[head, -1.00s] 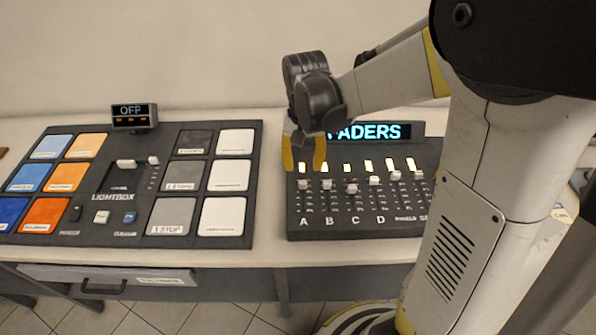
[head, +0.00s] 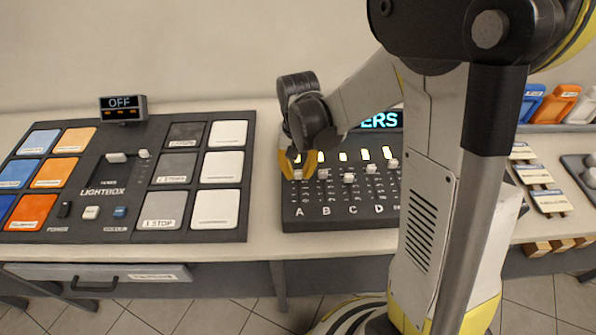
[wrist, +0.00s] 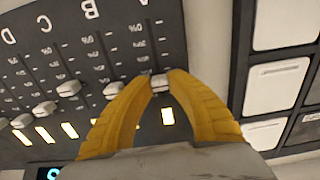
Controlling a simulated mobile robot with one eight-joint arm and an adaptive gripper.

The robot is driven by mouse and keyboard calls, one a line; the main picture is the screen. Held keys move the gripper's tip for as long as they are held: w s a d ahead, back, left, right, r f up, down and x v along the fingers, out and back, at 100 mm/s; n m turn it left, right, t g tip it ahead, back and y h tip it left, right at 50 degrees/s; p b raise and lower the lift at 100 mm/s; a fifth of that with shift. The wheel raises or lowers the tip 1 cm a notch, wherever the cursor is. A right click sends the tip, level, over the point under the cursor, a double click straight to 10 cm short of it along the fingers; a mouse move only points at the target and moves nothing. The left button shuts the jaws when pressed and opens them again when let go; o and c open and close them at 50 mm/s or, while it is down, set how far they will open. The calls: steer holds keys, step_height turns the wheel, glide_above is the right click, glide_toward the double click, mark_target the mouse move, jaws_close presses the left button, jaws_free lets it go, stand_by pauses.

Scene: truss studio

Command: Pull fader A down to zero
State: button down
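The fader panel (head: 292,218) stands on the worktop with slots labelled A, B, C, D and more to the right. Fader A's cap (wrist: 160,83) is white and sits near the upper end of its slot, by the lit window. My gripper (head: 297,174) reaches down over fader A from above. In the wrist view its two yellow fingertips (wrist: 162,76) lie on either side of the cap and appear to touch it. In the head view the fingers partly hide the cap.
Orange and blue bottles stand at the far right.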

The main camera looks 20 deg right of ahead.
mark_target(299, 203)
steer(key=shift+s+a+f, duration=0.1)
steer(key=shift+s+a, duration=0.3)
steer(key=shift+s, duration=0.8)
steer(key=shift+s+a+r, duration=0.1)
steer(key=shift+s+a, duration=0.25)
steer(key=shift+s, duration=0.9)
steer(key=shift+s+a+f, duration=0.1)
steer(key=shift+s+a, duration=0.3)
steer(key=shift+s, duration=0.8)
steer(key=c, duration=1.3)
jaws_free()
steer(key=shift+s+a, duration=0.1)
steer(key=shift+s, duration=0.05)
steer(key=shift+o, duration=0.2)
steer(key=shift+r, duration=0.2)
step_height(299, 203, up, 12)
steer(key=shift+f, duration=0.15)
